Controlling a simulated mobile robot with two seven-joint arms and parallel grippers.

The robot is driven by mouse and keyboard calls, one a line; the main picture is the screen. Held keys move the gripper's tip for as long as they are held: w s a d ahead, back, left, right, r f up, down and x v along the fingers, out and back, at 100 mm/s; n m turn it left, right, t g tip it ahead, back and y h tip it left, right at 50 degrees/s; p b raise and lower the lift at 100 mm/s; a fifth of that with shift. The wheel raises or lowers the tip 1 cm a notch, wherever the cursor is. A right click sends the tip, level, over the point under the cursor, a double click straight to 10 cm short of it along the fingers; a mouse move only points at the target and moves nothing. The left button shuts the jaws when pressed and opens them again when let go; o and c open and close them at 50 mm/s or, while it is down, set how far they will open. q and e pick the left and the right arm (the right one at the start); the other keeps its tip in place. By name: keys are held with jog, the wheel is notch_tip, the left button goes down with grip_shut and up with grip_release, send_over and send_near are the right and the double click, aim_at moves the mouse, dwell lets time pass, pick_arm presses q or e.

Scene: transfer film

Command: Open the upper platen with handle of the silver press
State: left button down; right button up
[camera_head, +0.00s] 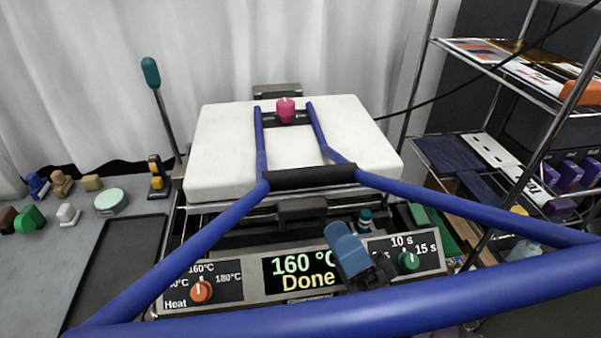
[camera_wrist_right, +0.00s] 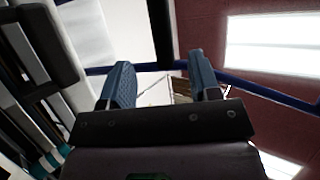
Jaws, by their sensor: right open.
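The silver press (camera_head: 245,288) stands in front of me, its display reading 160 °C and Done. Its white upper platen (camera_head: 222,150) lies flat and looks lowered. A blue tube frame (camera_head: 205,235) runs over it and widens toward me, with a thick bar across the front. A black grip (camera_head: 310,177) spans the frame near the platen's front edge. My right gripper (camera_head: 345,246) shows behind the front bar, over the control panel, apart from the black grip. In the right wrist view its fingers (camera_wrist_right: 162,82) are apart with nothing held. My left gripper is out of view.
A pink knob (camera_head: 286,108) tops the platen. Stamps and a round green-lidded tin (camera_head: 110,202) stand on the left table. A teal-knobbed lever (camera_head: 151,75) rises at left. A wire shelf (camera_head: 470,160) stands close on the right.

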aim_at(310, 178)
jog(key=p+x, duration=0.2)
jog(key=x, duration=0.7)
jog(key=shift+a+r, duration=0.15)
jog(key=shift+r, duration=0.2)
jog(key=shift+w+a+r, duration=0.25)
jog(key=shift+w+r, duration=0.1)
jog(key=shift+r, duration=0.05)
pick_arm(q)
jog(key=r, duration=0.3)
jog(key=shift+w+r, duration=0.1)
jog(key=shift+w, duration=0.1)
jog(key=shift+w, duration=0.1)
pick_arm(e)
jog(key=shift+c, duration=0.2)
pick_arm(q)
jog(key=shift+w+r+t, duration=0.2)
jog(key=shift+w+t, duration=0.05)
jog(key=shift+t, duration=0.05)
pick_arm(e)
grip_shut()
